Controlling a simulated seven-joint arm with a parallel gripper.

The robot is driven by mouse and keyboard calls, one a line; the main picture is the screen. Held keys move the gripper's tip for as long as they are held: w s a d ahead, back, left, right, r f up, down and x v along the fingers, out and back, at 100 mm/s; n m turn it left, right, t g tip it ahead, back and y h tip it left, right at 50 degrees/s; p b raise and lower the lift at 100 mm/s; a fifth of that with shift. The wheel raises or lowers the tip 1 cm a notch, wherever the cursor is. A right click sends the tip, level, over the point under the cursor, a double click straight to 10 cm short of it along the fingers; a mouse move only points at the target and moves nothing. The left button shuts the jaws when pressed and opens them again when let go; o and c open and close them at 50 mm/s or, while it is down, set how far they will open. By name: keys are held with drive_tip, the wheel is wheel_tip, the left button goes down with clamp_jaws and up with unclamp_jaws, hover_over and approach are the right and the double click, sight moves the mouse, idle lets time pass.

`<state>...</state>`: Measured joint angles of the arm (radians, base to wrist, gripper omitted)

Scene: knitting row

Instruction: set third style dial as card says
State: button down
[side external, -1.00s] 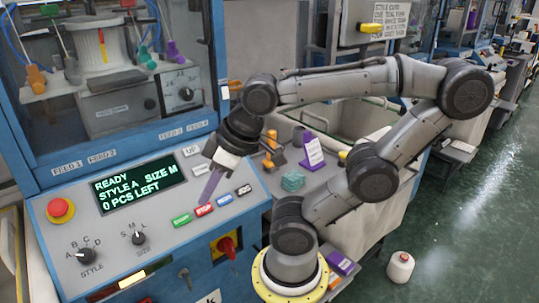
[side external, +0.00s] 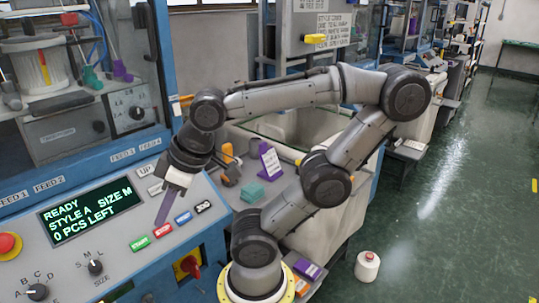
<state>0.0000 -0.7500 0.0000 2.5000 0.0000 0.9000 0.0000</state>
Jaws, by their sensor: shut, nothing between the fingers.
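My gripper (side external: 162,212) is shut and empty, pointing down over the nearest machine's control panel, close above the red STOP button (side external: 164,230). I cannot tell whether it touches. The nearest STYLE dial (side external: 38,291), black with letters around it, is at the lower left, well away from my gripper; its pointer is too small to read. The display (side external: 90,211) reads READY, STYLE A, SIZE M, 0 PCS LEFT. A sign headed STYLE CARD (side external: 333,28) hangs at the back; its small lines are unreadable. I cannot make out a third style dial.
A SIZE dial (side external: 95,267), a green START button (side external: 140,243) and a red emergency knob (side external: 6,246) are on the panel. A purple stand with a white card (side external: 270,160) and a teal stack (side external: 252,191) stand behind. More machines recede rightward beside open green floor.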

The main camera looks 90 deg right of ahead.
drive_tip(key=c, duration=0.6)
unclamp_jaws()
drive_tip(key=shift+o, duration=0.6)
drive_tip(key=shift+s+f+n, duration=0.1)
drive_tip(key=shift+s+n, duration=0.05)
drive_tip(key=shift+n, duration=0.75)
drive_tip(key=w+a+r+n+g, duration=0.2)
drive_tip(key=w+r+n, duration=0.95)
drive_tip(key=n, duration=0.65)
drive_tip(key=n+g, duration=0.3)
drive_tip(key=n, duration=0.3)
hover_over(37, 292)
wheel_tip(37, 292, down, 10)
wheel_tip(37, 292, down, 13)
drive_tip(key=shift+r, duration=0.1)
clamp_jaws()
